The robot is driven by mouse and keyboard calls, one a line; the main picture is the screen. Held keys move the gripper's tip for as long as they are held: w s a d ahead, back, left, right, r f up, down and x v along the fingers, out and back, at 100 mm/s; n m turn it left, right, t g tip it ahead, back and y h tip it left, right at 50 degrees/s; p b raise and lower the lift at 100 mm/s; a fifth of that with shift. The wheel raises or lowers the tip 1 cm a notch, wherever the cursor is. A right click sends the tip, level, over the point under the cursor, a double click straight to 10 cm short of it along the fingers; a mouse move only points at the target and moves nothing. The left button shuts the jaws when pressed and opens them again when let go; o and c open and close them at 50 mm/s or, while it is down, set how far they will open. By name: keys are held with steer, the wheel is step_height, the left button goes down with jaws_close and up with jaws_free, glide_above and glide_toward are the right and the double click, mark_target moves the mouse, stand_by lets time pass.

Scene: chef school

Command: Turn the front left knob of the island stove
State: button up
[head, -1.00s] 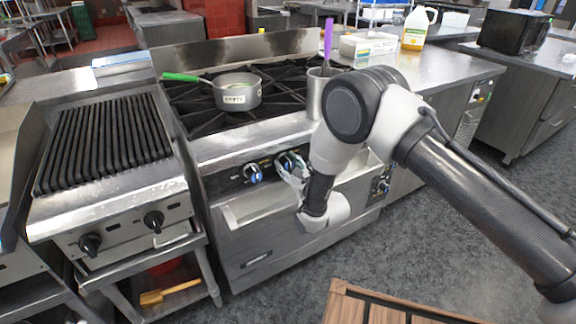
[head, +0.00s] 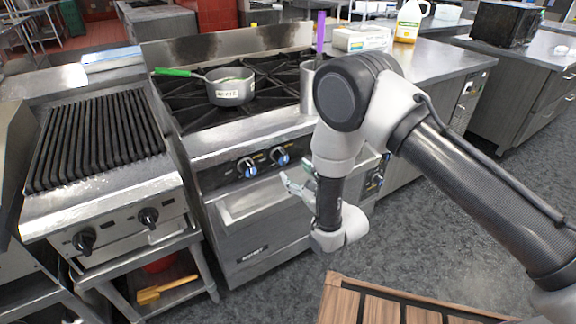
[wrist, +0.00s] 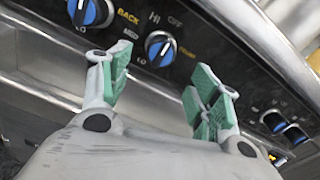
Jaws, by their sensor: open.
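Two blue-and-black knobs sit on the left of the stove's control panel. The leftmost knob (head: 247,168) also shows in the wrist view (wrist: 88,12), with a "BACK" label to its right. The second knob (head: 280,156) shows in the wrist view (wrist: 160,48), its white pointer line slanting up to the right; the small yellow label to its right is hard to read. My gripper (head: 297,187) is open and empty, just below and in front of the second knob, apart from it. In the wrist view its green-padded fingers (wrist: 162,82) stand either side below that knob.
More knobs (wrist: 273,121) lie farther right on the panel. The oven handle ledge (head: 250,200) juts out below. A pot with a green handle (head: 231,87) stands on the burners. A grill (head: 95,143) adjoins on the left.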

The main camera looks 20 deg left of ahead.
steer(key=v, duration=0.3)
stand_by(0.5)
